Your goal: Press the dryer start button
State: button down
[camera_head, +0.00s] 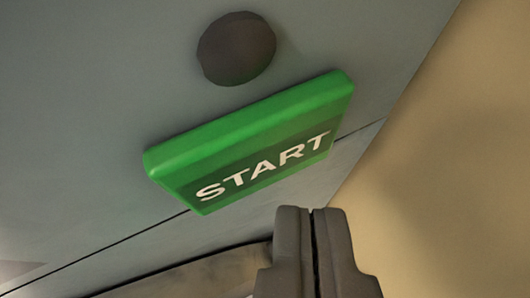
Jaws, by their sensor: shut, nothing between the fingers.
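The dryer start button (235,145) is a raised green block with white "START" lettering. It sits on the grey dryer panel (80,100) and appears tilted in the head camera view. My gripper (311,212) is shut and empty at the bottom, right of centre. Its dark fingertips show just below the lower right part of the button in the picture. A narrow strip of panel shows between them and the button. I cannot tell how far the tips are from the panel in depth.
A dark round knob or light (237,48) is on the panel above the button. A thin seam runs across the panel behind the button. A curved grey edge (190,275) shows at the bottom. A plain beige wall (455,150) fills the right side.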

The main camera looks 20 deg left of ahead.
dwell(0.8)
jog(key=shift+w+a, duration=0.25)
jog(key=shift+w, duration=0.1)
